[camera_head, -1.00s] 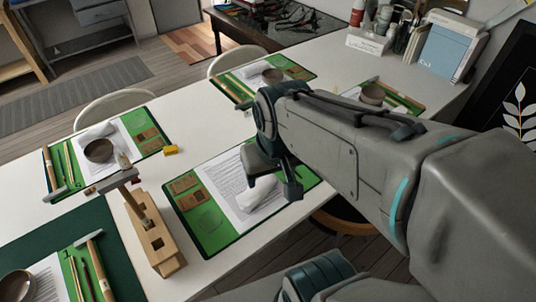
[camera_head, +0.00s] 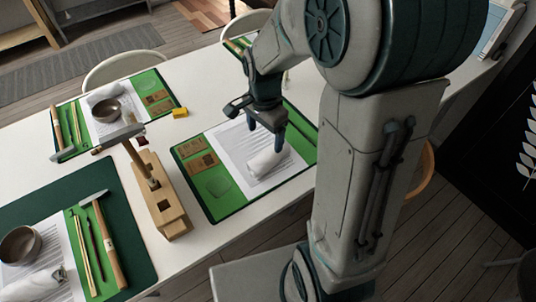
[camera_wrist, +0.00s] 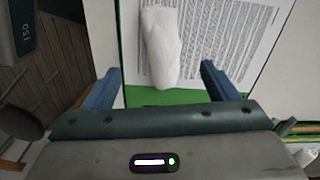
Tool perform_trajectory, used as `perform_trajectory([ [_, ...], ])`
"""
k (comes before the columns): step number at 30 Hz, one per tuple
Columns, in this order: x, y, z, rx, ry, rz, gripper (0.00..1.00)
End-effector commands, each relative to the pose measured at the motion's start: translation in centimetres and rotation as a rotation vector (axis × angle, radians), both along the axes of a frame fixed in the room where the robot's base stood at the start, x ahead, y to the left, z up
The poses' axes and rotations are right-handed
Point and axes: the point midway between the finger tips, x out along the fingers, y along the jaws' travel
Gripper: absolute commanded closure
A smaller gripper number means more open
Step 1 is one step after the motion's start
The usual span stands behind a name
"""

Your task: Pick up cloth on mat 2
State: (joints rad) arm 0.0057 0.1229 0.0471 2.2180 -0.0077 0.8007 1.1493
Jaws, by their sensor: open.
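A white rolled cloth (camera_head: 267,163) lies on a printed sheet on a green mat (camera_head: 238,209) near the middle of the white table. My gripper (camera_head: 265,137) is open and empty above this mat, just behind the cloth in the head view. In the wrist view the cloth (camera_wrist: 161,45) lies ahead of the open fingers (camera_wrist: 163,85), roughly centred between them. I cannot tell the exact height of the fingers above it. No mat number is readable. Another white cloth (camera_head: 36,283) lies on the mat at the lower left.
A wooden block holder (camera_head: 163,200) with a hammer (camera_head: 135,142) in it stands just left of the mat. A yellow block (camera_head: 180,113) lies behind the mat. Other green mats hold bowls (camera_head: 106,109) and tools. The table's front edge runs close below the mat.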

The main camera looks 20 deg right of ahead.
Motion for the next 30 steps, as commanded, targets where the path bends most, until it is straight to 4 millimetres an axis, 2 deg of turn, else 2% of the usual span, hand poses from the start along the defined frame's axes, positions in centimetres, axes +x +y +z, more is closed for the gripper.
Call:
perform_trajectory([
  [1,-0.1,0.0,-1.4,0.000,0.007,0.000,0.20],
  [6,-0.1,0.0,-4.4,0.000,0.005,0.002,0.20],
  [14,0.0,-0.1,-6.2,0.000,0.001,0.003,0.20],
  [24,0.7,-0.5,-10.4,0.000,0.004,0.003,0.20],
  [30,0.7,-0.5,-11.1,0.000,0.000,0.004,0.20],
])
